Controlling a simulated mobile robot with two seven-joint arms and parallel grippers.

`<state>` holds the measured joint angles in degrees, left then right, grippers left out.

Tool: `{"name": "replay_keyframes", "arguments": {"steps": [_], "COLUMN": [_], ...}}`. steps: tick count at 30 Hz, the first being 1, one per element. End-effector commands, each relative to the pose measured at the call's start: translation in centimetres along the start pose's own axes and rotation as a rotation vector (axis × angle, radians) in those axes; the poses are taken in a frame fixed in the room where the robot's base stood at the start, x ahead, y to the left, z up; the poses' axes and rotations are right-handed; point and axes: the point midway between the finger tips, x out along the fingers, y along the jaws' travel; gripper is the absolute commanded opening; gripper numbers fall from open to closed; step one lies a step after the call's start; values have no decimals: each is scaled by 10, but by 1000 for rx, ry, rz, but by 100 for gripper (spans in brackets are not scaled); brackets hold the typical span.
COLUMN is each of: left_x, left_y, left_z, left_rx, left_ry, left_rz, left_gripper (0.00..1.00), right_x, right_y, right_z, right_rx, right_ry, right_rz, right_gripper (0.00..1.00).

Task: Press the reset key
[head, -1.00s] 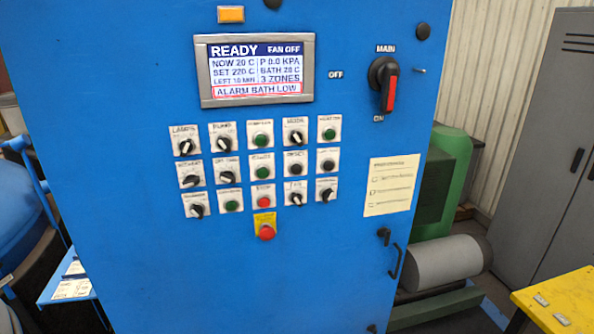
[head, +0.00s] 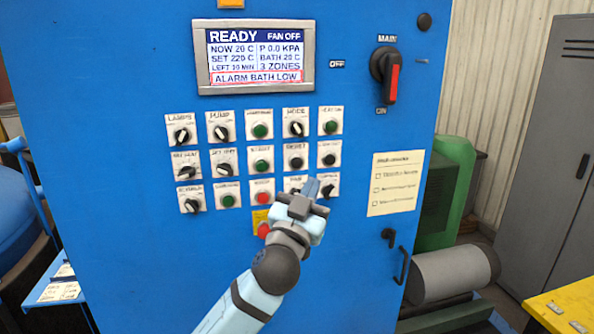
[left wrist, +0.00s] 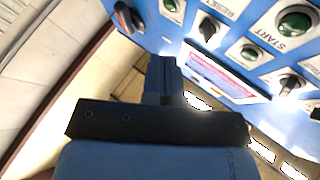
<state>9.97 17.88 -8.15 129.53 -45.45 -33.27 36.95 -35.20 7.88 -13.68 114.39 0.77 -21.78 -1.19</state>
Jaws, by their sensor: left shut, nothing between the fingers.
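The reset key appears to be the black round button (head: 295,162) in the middle row of the blue panel, fourth from the left; its small label is blurred. My left gripper (head: 311,188) is shut and empty, in front of the panel, below and slightly right of that button in the head view. It hides part of the lower row. The left wrist view also shows its shut fingers (left wrist: 165,72); whether they touch the panel cannot be told. My right gripper is not in view.
Several knobs and buttons surround the key, including a green button (head: 262,166) and a black button (head: 328,160). A red mushroom button (head: 264,230) lies below. The display (head: 254,58) reads READY and ALARM BATH LOW. The main switch (head: 386,72) is at upper right.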

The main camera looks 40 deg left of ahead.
Motion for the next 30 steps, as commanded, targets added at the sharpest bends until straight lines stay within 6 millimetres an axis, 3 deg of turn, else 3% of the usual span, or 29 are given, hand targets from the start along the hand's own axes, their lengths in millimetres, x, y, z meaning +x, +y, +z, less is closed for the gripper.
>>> {"name": "replay_keyframes", "arguments": {"steps": [4,16,30], "left_x": [3,7,49], "left_y": [-4,-7,-38], "left_z": [-7,-3,29], "left_rx": [0,1,1], "left_ry": [18,16,14], "left_rz": [-13,-12,-12], "left_gripper": [0,0,0], "right_x": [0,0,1], "right_y": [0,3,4], "right_z": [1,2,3], "right_rx": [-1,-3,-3], "right_ry": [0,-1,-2], "right_rz": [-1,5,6], "right_gripper": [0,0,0]}}
